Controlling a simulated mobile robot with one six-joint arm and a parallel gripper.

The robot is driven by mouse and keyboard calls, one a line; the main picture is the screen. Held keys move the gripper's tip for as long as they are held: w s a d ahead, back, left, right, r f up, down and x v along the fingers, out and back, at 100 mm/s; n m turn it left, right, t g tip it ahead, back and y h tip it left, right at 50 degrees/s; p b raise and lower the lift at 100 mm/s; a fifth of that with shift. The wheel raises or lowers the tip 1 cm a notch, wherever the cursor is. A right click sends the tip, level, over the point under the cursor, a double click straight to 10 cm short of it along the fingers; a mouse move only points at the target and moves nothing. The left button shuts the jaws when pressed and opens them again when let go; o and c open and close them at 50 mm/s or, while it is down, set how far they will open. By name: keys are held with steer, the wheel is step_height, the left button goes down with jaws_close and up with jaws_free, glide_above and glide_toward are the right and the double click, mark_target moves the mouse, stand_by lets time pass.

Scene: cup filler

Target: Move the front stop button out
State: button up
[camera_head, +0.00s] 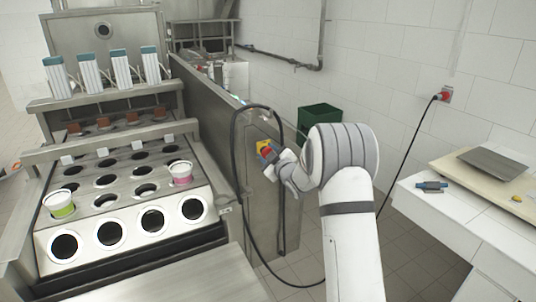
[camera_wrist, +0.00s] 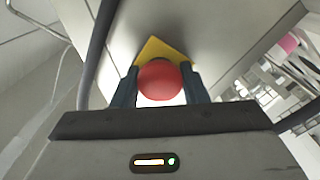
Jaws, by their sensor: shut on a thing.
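The front stop button is a red round knob on a yellow plate, fixed to the side panel of the steel machine. In the wrist view the red knob (camera_wrist: 160,80) sits between the two dark fingers of my gripper (camera_wrist: 160,98), which is shut on it. The yellow plate (camera_wrist: 158,48) shows behind the knob. In the head view the button's yellow plate (camera_head: 263,146) is at the middle, with my gripper (camera_head: 268,154) at it, reaching from the right. How far the knob stands out from the plate cannot be told.
A black cable (camera_head: 236,190) loops around the button's area on the machine side (camera_head: 218,125). A green bin (camera_head: 319,118) stands behind my arm. A white table (camera_head: 450,215) is at the right. Two cups, green (camera_head: 60,204) and pink (camera_head: 180,173), sit in the machine's holes.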

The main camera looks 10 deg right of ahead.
steer(key=shift+f+b, duration=0.2)
steer(key=shift+b, duration=0.35)
jaws_close()
steer(key=shift+s+d+b, duration=0.15)
steer(key=shift+s+b, duration=0.25)
steer(key=shift+b, duration=0.5)
steer(key=o, duration=1)
jaws_free()
steer(key=shift+s, duration=0.1)
steer(key=shift+o, duration=0.5)
steer(key=shift+s+r, duration=0.1)
steer(key=shift+r, duration=0.05)
steer(key=shift+o, duration=1.2)
